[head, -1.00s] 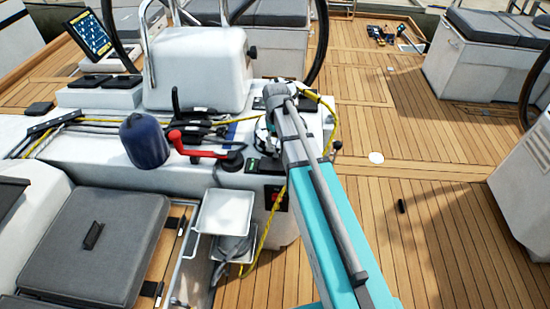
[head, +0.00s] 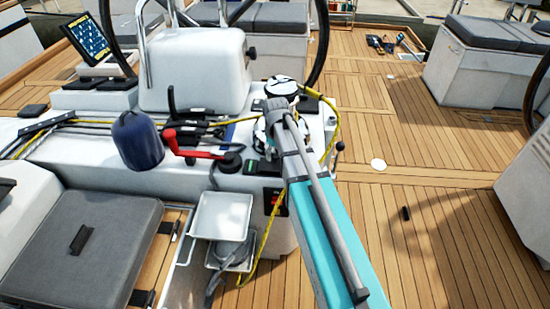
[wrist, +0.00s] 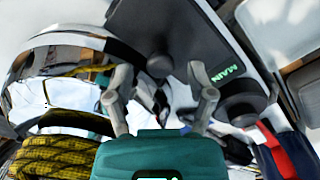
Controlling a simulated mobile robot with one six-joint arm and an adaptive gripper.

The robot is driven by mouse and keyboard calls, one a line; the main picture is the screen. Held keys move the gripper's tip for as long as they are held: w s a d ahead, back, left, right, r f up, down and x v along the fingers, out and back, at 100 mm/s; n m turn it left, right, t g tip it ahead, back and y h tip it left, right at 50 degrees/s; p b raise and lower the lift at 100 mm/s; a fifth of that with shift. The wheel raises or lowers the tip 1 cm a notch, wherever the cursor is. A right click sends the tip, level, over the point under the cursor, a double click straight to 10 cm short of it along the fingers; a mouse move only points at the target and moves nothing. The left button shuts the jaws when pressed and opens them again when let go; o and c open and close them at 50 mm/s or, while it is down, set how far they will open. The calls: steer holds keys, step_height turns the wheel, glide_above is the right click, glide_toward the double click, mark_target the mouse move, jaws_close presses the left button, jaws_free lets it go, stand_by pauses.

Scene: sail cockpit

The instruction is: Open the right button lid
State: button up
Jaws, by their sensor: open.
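A black panel with green "MAIN" lettering (wrist: 225,73) is in the wrist view, where the lettering reads upside down. Two dark round button lids sit on it. One lid (wrist: 160,65) shows between and just beyond my fingertips; the other lid (wrist: 240,103) is right of my right finger. Both look shut. In the upside-down lettering's own direction, the first would be the right lid. My gripper (wrist: 165,88) is open, with nothing visible held; I cannot tell whether it touches a lid. In the head view my arm hides most of the panel (head: 254,168).
A shiny winch (wrist: 70,85) with yellow rope (wrist: 50,155) lies close left of my gripper in the wrist view. In the head view, a red-handled lever (head: 190,147) and blue-covered winch (head: 137,138) stand left. Open deck (head: 430,190) lies right.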

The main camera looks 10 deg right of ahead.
steer(key=shift+f, duration=0.3)
jaws_close()
stand_by(0.4)
